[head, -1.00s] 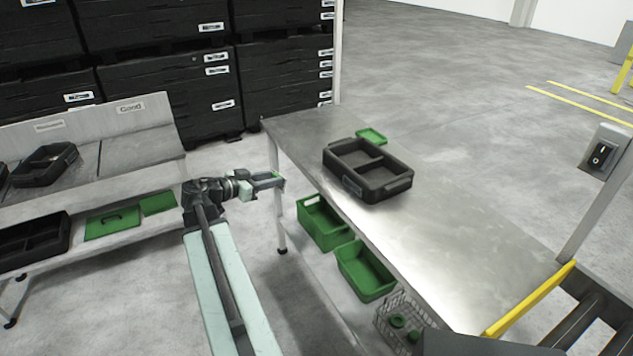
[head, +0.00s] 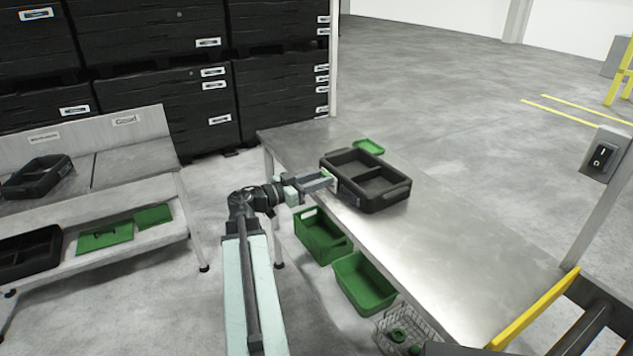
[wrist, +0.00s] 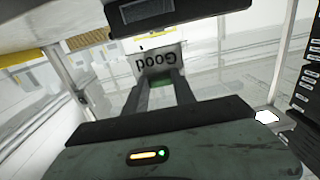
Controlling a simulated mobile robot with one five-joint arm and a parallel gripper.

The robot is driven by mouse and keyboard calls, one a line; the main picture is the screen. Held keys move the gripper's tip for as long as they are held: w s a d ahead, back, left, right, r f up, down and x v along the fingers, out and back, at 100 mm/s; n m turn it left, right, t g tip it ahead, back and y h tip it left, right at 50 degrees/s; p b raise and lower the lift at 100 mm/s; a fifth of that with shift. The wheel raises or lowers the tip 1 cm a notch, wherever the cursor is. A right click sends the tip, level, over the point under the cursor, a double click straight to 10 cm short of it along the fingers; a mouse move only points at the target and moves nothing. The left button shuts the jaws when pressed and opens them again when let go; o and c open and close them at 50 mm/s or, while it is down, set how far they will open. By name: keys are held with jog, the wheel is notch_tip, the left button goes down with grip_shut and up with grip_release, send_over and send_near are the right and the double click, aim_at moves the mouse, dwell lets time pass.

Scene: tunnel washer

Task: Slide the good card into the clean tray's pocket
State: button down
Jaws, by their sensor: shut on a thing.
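The good card (wrist: 158,64) is pale grey and reads "Good" upside down in the wrist view. My gripper (wrist: 160,90) is shut on it and holds it beyond the fingertips. A black two-compartment tray (head: 388,200) stands on the steel table. In the head view my gripper (head: 328,182) is at the tray's left side wall, where the card is too small to make out clearly. In the wrist view a dark part with a grey panel (wrist: 147,10) sits above the card, apparently the tray's pocket. The card appears below it; I cannot tell whether they touch.
The steel table (head: 455,250) is mostly clear, with a green piece (head: 369,146) behind the tray. Green bins (head: 362,283) and a wire basket (head: 405,330) sit below its edge. A bench (head: 135,165) at left holds another black tray (head: 38,180). A yellow rail (head: 535,310) is at right.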

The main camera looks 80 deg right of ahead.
jog(key=b, duration=0.2)
send_over(351, 187)
jog(key=v, duration=0.4)
jog(key=shift+f, duration=1.1)
jog(key=shift+s+f+b, duration=0.2)
jog(key=shift+f+b, duration=1.45)
jog(key=shift+b, duration=0.05)
jog(key=shift+f+b, duration=0.45)
jog(key=shift+f+b, duration=0.45)
jog(key=c, duration=0.9)
grip_release()
jog(key=shift+c, duration=0.2)
jog(key=shift+w, duration=0.1)
